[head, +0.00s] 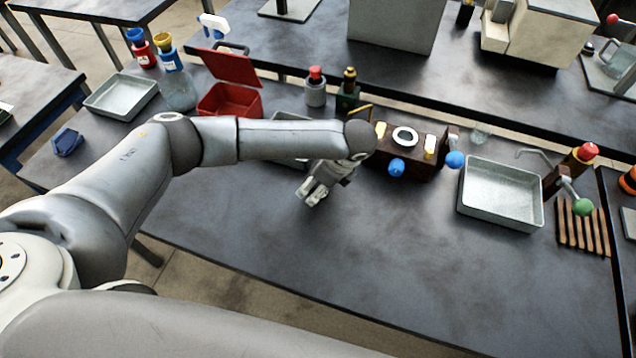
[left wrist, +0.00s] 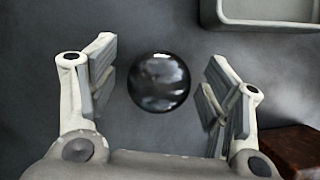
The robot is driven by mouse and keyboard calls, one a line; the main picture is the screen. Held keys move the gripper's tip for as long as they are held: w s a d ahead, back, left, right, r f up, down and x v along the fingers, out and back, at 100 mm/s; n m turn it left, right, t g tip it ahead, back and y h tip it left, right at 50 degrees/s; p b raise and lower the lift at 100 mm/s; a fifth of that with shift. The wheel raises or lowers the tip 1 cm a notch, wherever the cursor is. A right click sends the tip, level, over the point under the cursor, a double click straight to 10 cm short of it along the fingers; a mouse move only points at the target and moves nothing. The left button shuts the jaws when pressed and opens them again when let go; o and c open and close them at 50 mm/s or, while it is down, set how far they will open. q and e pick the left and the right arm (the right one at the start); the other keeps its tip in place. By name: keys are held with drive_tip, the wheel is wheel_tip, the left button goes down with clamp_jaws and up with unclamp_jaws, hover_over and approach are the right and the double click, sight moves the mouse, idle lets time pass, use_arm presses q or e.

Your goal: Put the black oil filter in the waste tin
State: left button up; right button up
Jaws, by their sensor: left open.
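A shiny black round object, which looks like the oil filter (left wrist: 159,82), lies between the spread fingers of my left gripper (left wrist: 160,88) in the left wrist view. A gap shows on both sides of it. In the head view my left gripper (head: 313,192) is low over the middle of the dark table, pointing down. The filter is hidden there behind the hand. A red tin with its lid raised (head: 230,68) stands behind my forearm, probably the waste tin. My right gripper is not in view.
A wooden block (head: 408,170) with a blue knob stands right of the gripper. A metal tray (head: 500,195) is further right, another (head: 122,97) far left. A grey tray (left wrist: 268,10) shows beside the filter. The front middle of the table is clear.

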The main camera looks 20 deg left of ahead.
use_arm(q)
drive_tip(key=c, duration=1.3)
drive_tip(key=shift+o, duration=0.2)
